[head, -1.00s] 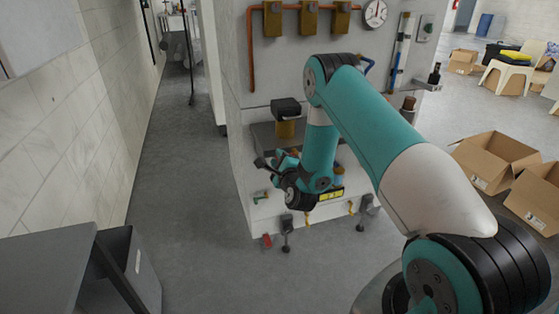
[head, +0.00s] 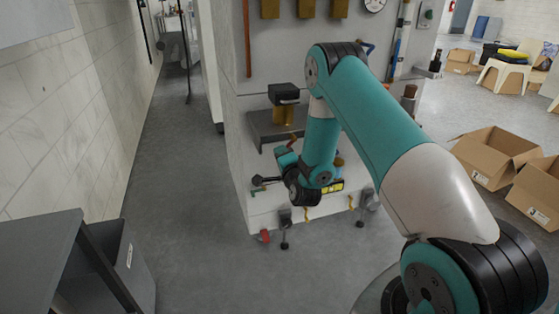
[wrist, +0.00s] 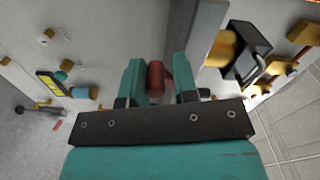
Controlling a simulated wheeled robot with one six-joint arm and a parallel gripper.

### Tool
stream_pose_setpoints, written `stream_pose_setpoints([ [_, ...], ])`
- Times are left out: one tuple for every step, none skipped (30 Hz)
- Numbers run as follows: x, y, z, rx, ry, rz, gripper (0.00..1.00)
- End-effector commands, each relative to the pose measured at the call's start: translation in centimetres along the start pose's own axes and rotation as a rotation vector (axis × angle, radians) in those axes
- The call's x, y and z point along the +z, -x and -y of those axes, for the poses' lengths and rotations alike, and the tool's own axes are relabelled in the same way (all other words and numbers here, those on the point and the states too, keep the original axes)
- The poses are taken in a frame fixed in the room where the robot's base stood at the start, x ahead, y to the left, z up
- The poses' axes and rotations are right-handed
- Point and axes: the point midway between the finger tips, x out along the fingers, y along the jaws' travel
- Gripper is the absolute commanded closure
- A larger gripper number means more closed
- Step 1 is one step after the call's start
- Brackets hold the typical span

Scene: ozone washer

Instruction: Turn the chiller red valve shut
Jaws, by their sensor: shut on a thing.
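In the wrist view, a red cylindrical valve handle (wrist: 155,76) stands between the two teal fingers of my gripper (wrist: 157,68). The fingers are shut on it, one at each side. Its base and the pipe behind it are partly hidden by the fingers. In the head view, my gripper (head: 286,158) is low at the front of the grey equipment panel (head: 243,130), below a brass-and-black valve unit (head: 284,95). My own wrist hides most of the grip there, and I cannot tell the valve's turn angle.
A small red piece (head: 265,237) and black levers (head: 284,220) are along the panel's lower edge. Yellow tabs hang there too. A grey bin (head: 140,270) stands at lower left. Open cardboard boxes (head: 490,160) lie on the right. The floor left of the panel is clear.

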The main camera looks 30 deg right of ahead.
Motion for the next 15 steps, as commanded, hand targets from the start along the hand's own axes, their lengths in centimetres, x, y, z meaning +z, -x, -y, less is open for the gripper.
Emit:
stream_pose_setpoints([
  [0.1, 0.2, -1.2, 0.011, 0.043, 0.003, 0.96],
  [0.0, 0.2, -1.3, 0.010, 0.071, 0.003, 0.96],
  [-0.2, 0.2, -1.6, 0.011, 0.109, 0.003, 0.96],
  [-0.2, 0.2, -1.7, 0.011, 0.138, 0.003, 0.96],
  [-0.4, 0.2, -1.8, 0.010, 0.166, 0.003, 0.96],
  [-0.5, 0.2, -2.0, 0.009, 0.205, 0.003, 0.97],
  [-0.6, 0.2, -2.1, 0.009, 0.233, 0.004, 0.97],
  [-0.7, 0.2, -2.2, 0.009, 0.262, 0.004, 0.97],
  [-0.9, 0.2, -2.4, 0.009, 0.300, 0.004, 0.97],
  [-1.0, 0.2, -2.4, 0.009, 0.329, 0.004, 0.97],
  [-1.2, 0.2, -2.5, 0.009, 0.357, 0.005, 0.97],
  [-1.3, 0.2, -2.6, 0.010, 0.394, 0.005, 0.97],
  [-1.5, 0.2, -2.7, 0.010, 0.421, 0.006, 0.97],
  [-1.6, 0.2, -2.8, 0.010, 0.449, 0.006, 0.97],
  [-1.8, 0.2, -2.8, 0.010, 0.484, 0.007, 0.97],
])
